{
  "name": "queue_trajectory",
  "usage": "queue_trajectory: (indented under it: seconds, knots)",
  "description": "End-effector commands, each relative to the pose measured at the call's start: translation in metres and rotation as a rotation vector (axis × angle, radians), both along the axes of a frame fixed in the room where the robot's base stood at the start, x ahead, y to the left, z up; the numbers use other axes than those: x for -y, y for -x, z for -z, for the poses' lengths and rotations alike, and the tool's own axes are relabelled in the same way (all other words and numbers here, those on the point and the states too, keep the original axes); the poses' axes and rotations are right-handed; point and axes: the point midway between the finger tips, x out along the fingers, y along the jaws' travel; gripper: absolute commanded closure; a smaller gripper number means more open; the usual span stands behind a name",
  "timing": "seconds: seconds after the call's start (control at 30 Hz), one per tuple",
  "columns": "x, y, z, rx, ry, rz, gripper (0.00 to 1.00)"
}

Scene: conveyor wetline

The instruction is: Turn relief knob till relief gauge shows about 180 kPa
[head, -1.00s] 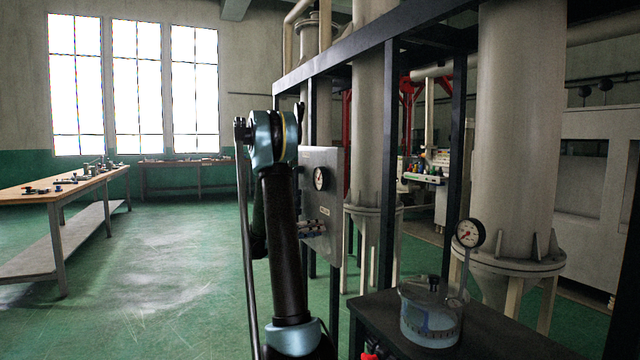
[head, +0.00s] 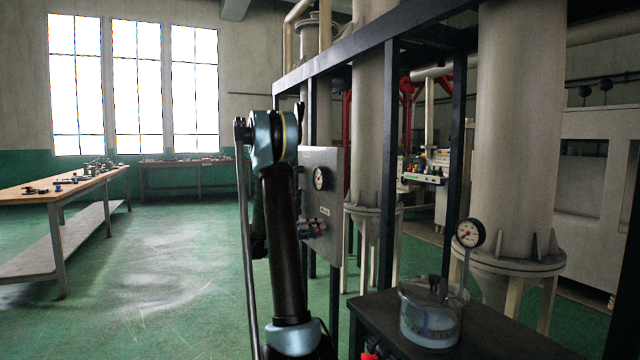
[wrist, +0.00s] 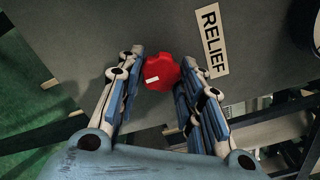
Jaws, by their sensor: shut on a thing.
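The red relief knob (wrist: 160,73) sits on a grey panel beside a label reading RELIEF (wrist: 212,40) in the wrist view. A white mark shows on the knob's face. My gripper (wrist: 158,80) has its two fingers on either side of the knob and is shut on it. In the head view, the grey panel (head: 330,190) carries a round white-faced gauge (head: 319,179) near its top. The gauge's reading is too small to make out. My arm hides the left part of the panel, and the knob cannot be made out in the head view.
A dark bench (head: 500,328) at the lower right holds a clear vessel (head: 430,318) with liquid and a second gauge (head: 469,233). Dark frame posts and large columns stand behind the panel. The green floor on the left is open, up to a wooden workbench (head: 75,187).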

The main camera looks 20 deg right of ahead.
Motion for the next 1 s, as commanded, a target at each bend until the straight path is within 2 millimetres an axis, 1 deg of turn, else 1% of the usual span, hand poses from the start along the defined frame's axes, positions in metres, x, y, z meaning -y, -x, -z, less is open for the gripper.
queue_trajectory:
  seconds: [0.53, 0.83, 1.0]
  knots:
    - [0.001, 0.0014, -0.0013, -0.013, 0.004, 0.004, 0.83]
    - [0.0011, 0.0015, -0.0022, -0.253, 0.012, 0.003, 0.83]
    - [0.001, 0.0014, -0.0024, -0.302, 0.014, 0.003, 0.83]
